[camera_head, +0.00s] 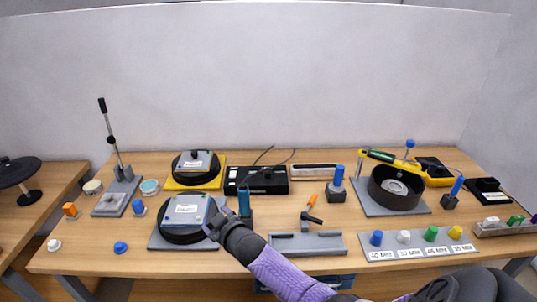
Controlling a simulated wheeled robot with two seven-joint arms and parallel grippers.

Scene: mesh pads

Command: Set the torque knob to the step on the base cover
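A black box (258,181) with a small round knob on top stands at the middle back with a cable behind it; I cannot tell whether this is the torque knob, nor its setting. A grey-blue cover (184,209) with a white label lies on a black disc at the front left. A similar cover (194,163) sits on a black disc on a yellow base behind it. Their labels are too small to read. My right gripper (213,228) is at the right edge of the front cover; its fingers are too small and dark to judge, and contact is unclear. My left gripper is not in view.
A blue-handled tool stands in a dark holder (245,215) close beside my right gripper. A grey tray (306,245) lies right of it. A labelled plate (400,254) with coloured knobs is at the front right. A black ring (376,198) stands behind it. A tall lever stand (118,190) is at left.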

